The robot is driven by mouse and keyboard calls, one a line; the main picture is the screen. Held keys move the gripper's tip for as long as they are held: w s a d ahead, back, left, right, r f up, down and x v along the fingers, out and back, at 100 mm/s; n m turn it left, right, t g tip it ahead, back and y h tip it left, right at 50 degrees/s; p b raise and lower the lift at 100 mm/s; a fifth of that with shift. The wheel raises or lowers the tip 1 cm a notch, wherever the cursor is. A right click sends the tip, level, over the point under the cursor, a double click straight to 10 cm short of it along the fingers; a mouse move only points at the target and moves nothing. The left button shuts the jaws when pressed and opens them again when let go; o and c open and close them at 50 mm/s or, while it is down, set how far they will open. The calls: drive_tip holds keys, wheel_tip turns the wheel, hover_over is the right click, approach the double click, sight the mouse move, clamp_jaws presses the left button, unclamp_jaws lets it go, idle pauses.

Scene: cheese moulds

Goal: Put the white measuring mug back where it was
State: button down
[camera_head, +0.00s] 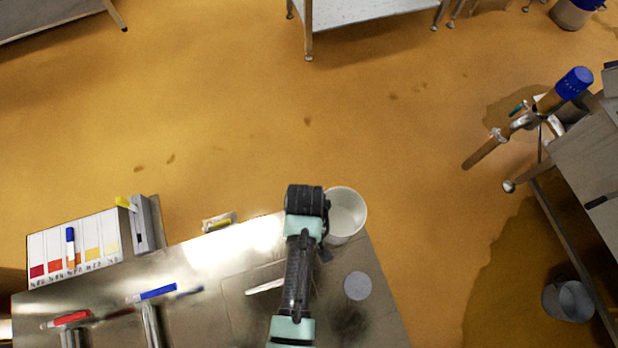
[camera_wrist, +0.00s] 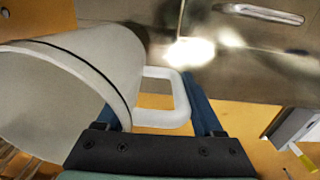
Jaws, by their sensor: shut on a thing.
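The white measuring mug (camera_head: 345,215) shows in the head view at the far right corner of the steel table (camera_head: 215,262), its open top towards the camera. It overlaps the table's edge and part of the floor in the picture; I cannot tell its height. In the wrist view the mug (camera_wrist: 75,85) fills the left side, with its loop handle (camera_wrist: 165,118) between the blue fingers. My gripper (camera_wrist: 158,95) is shut on the handle. In the head view my gripper (camera_head: 323,235) is mostly hidden by my wrist, left of the mug.
A pale round disc (camera_head: 357,286) lies on the table near its right edge. A white utensil (camera_head: 265,286) lies left of my arm. A colour chart (camera_head: 72,250) stands at left, with blue-handled (camera_head: 152,293) and red-handled (camera_head: 70,320) tools nearer. Open floor lies beyond the table.

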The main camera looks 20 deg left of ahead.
drive_tip(key=shift+a+f, duration=0.1)
drive_tip(key=shift+f, duration=2.15)
drive_tip(key=shift+f, duration=0.1)
unclamp_jaws()
